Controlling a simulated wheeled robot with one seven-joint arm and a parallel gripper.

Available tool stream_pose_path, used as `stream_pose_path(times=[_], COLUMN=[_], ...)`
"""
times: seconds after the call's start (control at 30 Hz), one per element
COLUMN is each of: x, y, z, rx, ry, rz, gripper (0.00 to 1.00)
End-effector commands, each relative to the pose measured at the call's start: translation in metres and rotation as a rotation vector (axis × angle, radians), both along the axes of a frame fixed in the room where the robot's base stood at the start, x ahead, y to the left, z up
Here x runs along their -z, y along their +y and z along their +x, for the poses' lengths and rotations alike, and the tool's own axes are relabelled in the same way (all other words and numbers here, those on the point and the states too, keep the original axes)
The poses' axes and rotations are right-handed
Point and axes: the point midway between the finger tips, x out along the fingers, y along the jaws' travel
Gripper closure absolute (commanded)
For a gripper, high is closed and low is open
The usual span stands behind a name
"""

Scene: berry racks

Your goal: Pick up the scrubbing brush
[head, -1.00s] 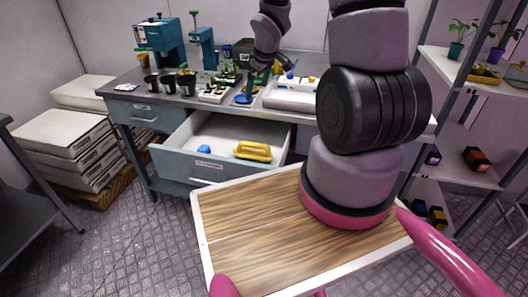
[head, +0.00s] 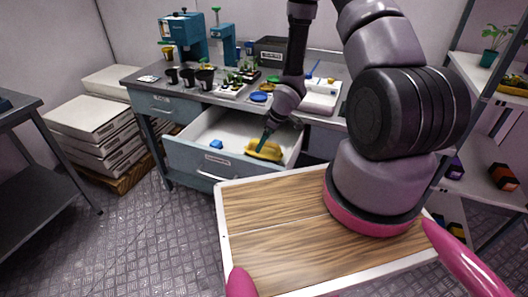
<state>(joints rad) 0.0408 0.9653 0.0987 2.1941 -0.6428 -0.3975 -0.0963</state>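A yellow, oblong object, which looks like the scrubbing brush (head: 262,151), lies in the open drawer (head: 203,164) toward its right side. My gripper (head: 279,138) reaches down into the drawer from above. Whether the near finger touches the brush cannot be told.
A small blue object (head: 216,144) lies in the drawer, left of the brush. The worktop above holds black pots (head: 187,77), seedling trays, a blue dish (head: 259,97) and a white tray (head: 321,97). A shelf rack with plants stands at the right.

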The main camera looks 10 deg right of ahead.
Motion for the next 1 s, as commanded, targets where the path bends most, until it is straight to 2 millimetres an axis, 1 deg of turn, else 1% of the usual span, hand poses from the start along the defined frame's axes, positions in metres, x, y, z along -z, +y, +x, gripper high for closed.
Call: stream_pose_path(times=[0.2, 0.3, 0.4, 0.6, 0.63, 0.67, 0.7, 0.77, 0.8, 0.87, 1.0], x=[0.032, 0.042, 0.046, 0.046, 0.046, 0.046, 0.046, 0.046, 0.046, 0.046, 0.046], y=[0.007, 0.011, 0.012, 0.012, 0.012, 0.012, 0.012, 0.012, 0.012, 0.012, 0.012], z=[0.006, 0.009, 0.011, 0.011, 0.011, 0.011, 0.011, 0.011, 0.011, 0.011, 0.011], rx=[-0.003, -0.003, 0.000, 0.000, 0.000, 0.000, 0.000, 0.000, 0.000, 0.000, 0.000], ry=[0.003, 0.001, 0.000, 0.000, 0.000, 0.000, 0.000, 0.000, 0.000, 0.000, 0.000], rz=[0.000, 0.000, 0.000, 0.000, 0.000, 0.000, 0.000, 0.000, 0.000, 0.000, 0.000], gripper=[0.00, 0.00, 0.00, 0.00, 0.08, 0.19, 0.34, 0.57, 0.73, 0.95, 0.95])
